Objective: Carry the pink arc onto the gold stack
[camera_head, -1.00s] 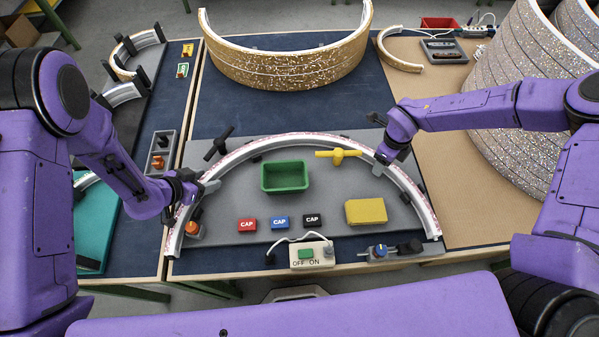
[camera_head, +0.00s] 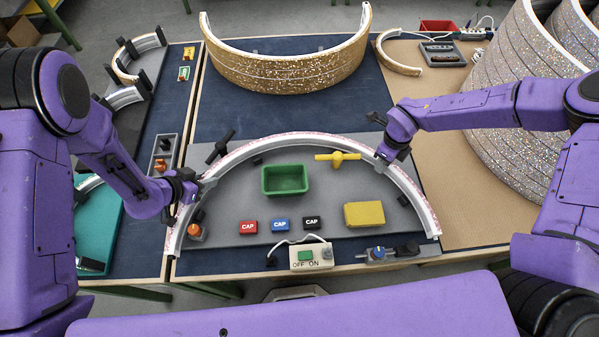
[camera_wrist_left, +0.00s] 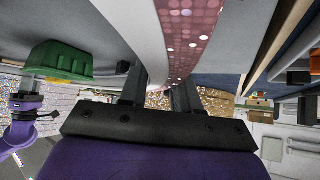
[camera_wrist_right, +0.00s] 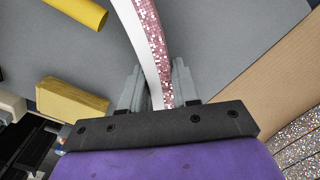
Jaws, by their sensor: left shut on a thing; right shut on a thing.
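The pink arc (camera_head: 414,192) is a long half ring with a white top face and pink glitter side, bowed away from me over the grey board. My left gripper (camera_head: 204,184) is shut on its left part; the arc also shows between the fingers in the left wrist view (camera_wrist_left: 188,30). My right gripper (camera_head: 381,163) is shut on its right part, and the arc runs between the fingers in the right wrist view (camera_wrist_right: 152,45). Whether the arc clears the board is hard to tell. The gold stack (camera_head: 285,76), a curved glitter wall, stands at the back middle.
Blue table (camera_head: 300,112) is clear before the stack. Large silver glitter rings (camera_head: 510,90) stand at right.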

